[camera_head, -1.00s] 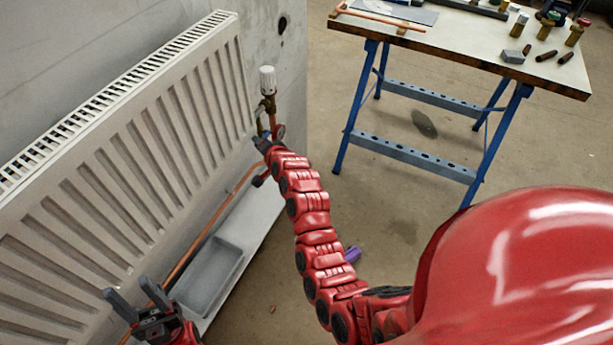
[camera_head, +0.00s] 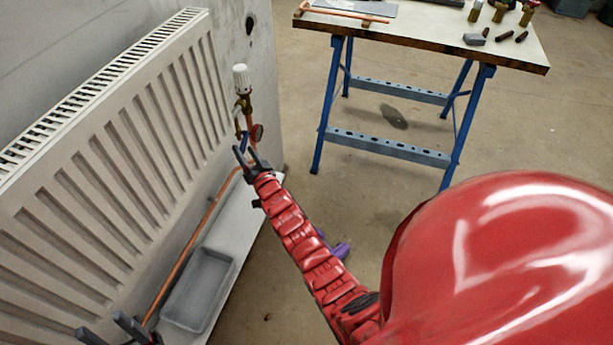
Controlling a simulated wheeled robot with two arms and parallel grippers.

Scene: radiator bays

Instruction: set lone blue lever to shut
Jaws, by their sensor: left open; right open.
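A small blue lever (camera_head: 243,141) shows on the pipework under the white-capped radiator valve (camera_head: 241,78), at the radiator's right end. It is too small and partly hidden for me to tell its setting. My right gripper (camera_head: 245,152) is open, its dark fingers pointing up at the pipework just below the blue lever. I cannot tell whether they touch it. My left gripper (camera_head: 101,330) is open and empty at the bottom left edge, partly cut off.
A red handle (camera_head: 257,132) sits close right of the blue lever. The white radiator (camera_head: 110,170) fills the left. A grey tray (camera_head: 199,290) lies below it beside a copper pipe (camera_head: 185,255). A workbench (camera_head: 430,38) stands at the back; a purple thing (camera_head: 341,250) lies on the floor.

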